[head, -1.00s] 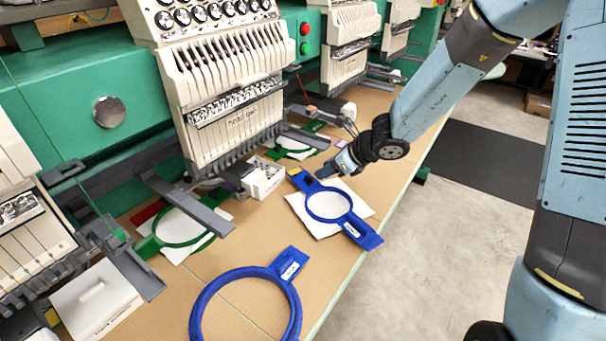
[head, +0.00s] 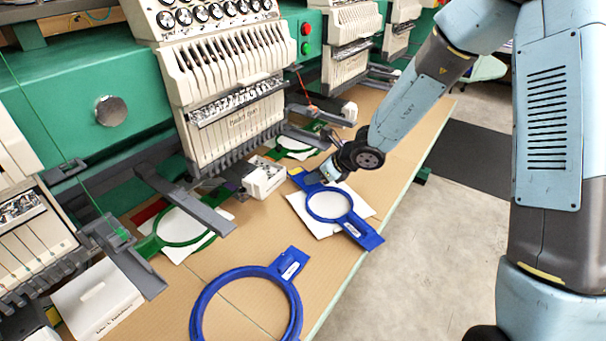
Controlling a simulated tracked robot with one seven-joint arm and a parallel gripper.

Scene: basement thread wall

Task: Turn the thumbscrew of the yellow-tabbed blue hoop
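The blue hoop with a yellow tab (head: 350,217) lies on the tan table, over a white sheet. Its yellow-marked end (head: 297,171) points to the back left, and its other blue end points to the front right. My gripper (head: 312,178) is at the yellow-tabbed end, pointing down and left just over the blue bracket. The fingers are small and partly hidden by the wrist, so I cannot tell whether they are open or touch anything. The thumbscrew is too small or hidden to make out.
A second blue hoop (head: 197,300) lies nearer on the table (head: 240,240). A green hoop (head: 158,228) lies at left under the embroidery machine (head: 228,110). A white box (head: 263,177) stands close left of my gripper. The table's right edge borders open floor.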

